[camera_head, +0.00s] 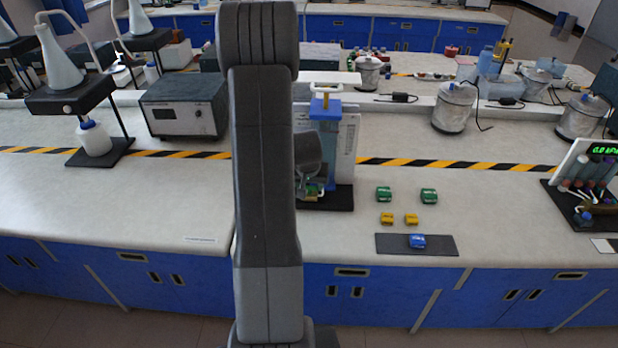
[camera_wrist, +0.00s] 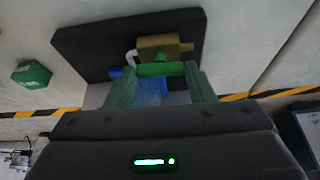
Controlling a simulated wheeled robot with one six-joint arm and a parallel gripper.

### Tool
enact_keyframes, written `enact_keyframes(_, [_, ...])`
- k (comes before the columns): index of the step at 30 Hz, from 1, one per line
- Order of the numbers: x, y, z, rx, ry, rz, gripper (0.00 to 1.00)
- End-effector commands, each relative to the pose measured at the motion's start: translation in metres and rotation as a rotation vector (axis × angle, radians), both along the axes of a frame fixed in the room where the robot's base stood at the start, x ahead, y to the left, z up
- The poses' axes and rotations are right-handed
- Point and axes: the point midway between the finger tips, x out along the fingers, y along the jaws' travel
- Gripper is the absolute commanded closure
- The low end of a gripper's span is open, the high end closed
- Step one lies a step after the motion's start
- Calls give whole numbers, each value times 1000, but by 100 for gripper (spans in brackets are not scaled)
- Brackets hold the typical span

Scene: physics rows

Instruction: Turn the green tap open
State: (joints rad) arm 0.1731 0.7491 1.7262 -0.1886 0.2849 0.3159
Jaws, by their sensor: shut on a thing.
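The green tap (camera_wrist: 160,69) shows in the wrist view as a green bar lying crosswise between my fingertips, in front of a brass-coloured body (camera_wrist: 158,46). My gripper (camera_wrist: 159,72) is shut on the green tap, with one finger at each end of the bar. A blue part (camera_wrist: 150,88) shows between the fingers, below the tap. In the head view my gripper (camera_head: 312,188) is low at the front of the blue stand (camera_head: 331,150), and my arm hides much of it. The tap is too small and covered there to read its angle.
Two green blocks (camera_head: 384,194), two yellow blocks (camera_head: 387,218) and a blue block (camera_head: 417,241) on a dark mat (camera_head: 385,244) lie to the right. A grey instrument box (camera_head: 185,108) stands to the left. The bench between has free room.

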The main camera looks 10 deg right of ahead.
Motion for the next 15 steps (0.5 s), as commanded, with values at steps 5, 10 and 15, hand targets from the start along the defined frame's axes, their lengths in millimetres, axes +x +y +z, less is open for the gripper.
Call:
enact_keyframes(5, [0,0,2,-1,-1,44,74])
enact_keyframes(10, [0,-1,0,-3,-3,55,74])
enact_keyframes(15, [0,-1,0,-3,-3,54,74])
